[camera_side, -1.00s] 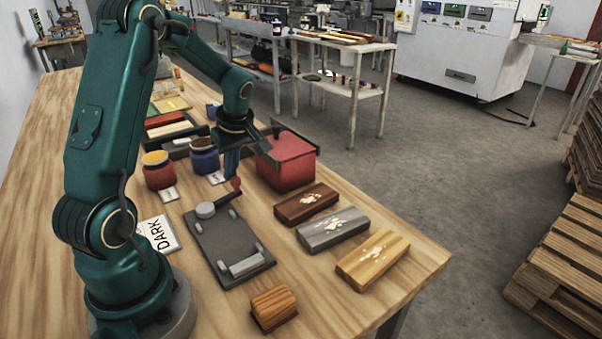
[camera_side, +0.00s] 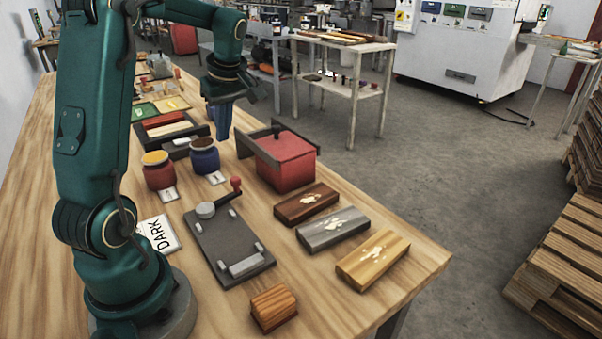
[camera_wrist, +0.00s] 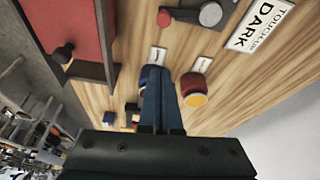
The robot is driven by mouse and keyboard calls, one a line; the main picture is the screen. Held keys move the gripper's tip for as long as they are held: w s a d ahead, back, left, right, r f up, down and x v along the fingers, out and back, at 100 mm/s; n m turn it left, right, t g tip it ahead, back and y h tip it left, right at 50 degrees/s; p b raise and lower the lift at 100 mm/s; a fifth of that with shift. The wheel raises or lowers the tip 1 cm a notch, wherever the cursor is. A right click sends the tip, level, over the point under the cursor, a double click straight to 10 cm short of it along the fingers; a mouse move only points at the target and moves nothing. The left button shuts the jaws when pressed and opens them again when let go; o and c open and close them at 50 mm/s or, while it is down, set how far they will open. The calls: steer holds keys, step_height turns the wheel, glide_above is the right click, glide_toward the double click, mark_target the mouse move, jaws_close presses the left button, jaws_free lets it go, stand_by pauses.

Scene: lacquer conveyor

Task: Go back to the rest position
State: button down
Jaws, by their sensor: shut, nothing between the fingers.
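My gripper (camera_side: 223,138) is raised above the wooden table, behind the two jars and left of the red box in the side view. Its blue fingers are together with nothing between them. In the wrist view my gripper (camera_wrist: 162,82) points over the table, and its fingers partly hide the blue jar (camera_wrist: 146,72). The arm stands upright at the table's left side, bent over at the top.
A red lidded box (camera_side: 285,165), a red jar (camera_side: 158,175), a dark plate with a red-knobbed lever (camera_side: 228,245) and three inlaid blocks (camera_side: 332,228) stand on the table (camera_side: 330,305). A DARK card (camera_side: 158,234) lies near my base. The air around my gripper is clear.

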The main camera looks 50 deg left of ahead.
steer(key=shift+w+d, duration=0.1)
steer(key=d+r+m+t, duration=0.2)
steer(key=d+r+m, duration=0.1)
steer(key=d, duration=0.4)
steer(key=d+r+m+t, duration=0.2)
steer(key=d+r+m, duration=0.15)
steer(key=d, duration=0.45)
steer(key=s+d+f+m+t+h, duration=0.2)
steer(key=s+d+f+m, duration=0.3)
steer(key=m, duration=0.8)
steer(key=s+d+h, duration=0.1)
steer(key=s+d, duration=0.2)
steer(key=d, duration=0.1)
steer(key=shift+s+d+h, duration=0.25)
steer(key=shift+d+h, duration=0.1)
steer(key=shift+h, duration=0.05)
